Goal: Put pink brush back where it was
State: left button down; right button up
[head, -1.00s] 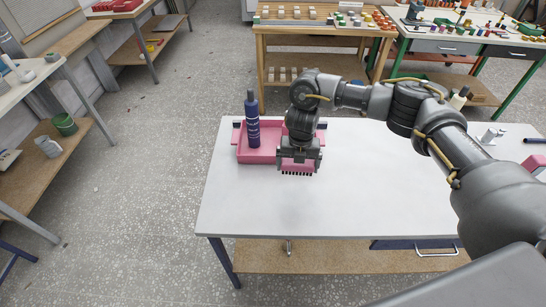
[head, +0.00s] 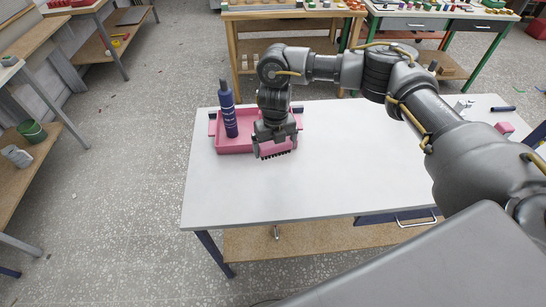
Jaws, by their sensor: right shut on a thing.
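The pink brush (head: 284,147) has a row of dark bristles along its lower edge. My right gripper (head: 275,140) is shut on it, and the jaws hide part of it. The gripper and brush are at the front right part of a pink tray (head: 234,147) on the white table. I cannot tell whether the brush touches the tray or table. A dark blue bottle (head: 229,115) stands upright in the left part of the tray, left of the gripper. My left gripper is not in view.
The white table (head: 330,180) is clear in the middle and front. A pink block (head: 504,128), a dark pen-like object (head: 502,109) and a small grey item lie at its right end. Other workbenches stand behind and to the left.

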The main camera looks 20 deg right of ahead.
jog(key=n, duration=0.2)
jog(key=r+n+b, duration=0.1)
jog(key=n, duration=0.1)
jog(key=s+a+r+n, duration=0.1)
jog(key=n, duration=0.1)
jog(key=shift+r+n, duration=0.25)
jog(key=shift+n, duration=0.15)
jog(key=s+d+r+n+b, duration=0.1)
jog(key=s+r+n, duration=0.1)
jog(key=s+n, duration=0.3)
jog(key=s+d+r+n+b, duration=0.1)
jog(key=s+n, duration=0.4)
jog(key=n, duration=0.9)
jog(key=shift+s+r+b, duration=0.2)
jog(key=shift+r+b, duration=0.3)
jog(key=shift+b, duration=0.3)
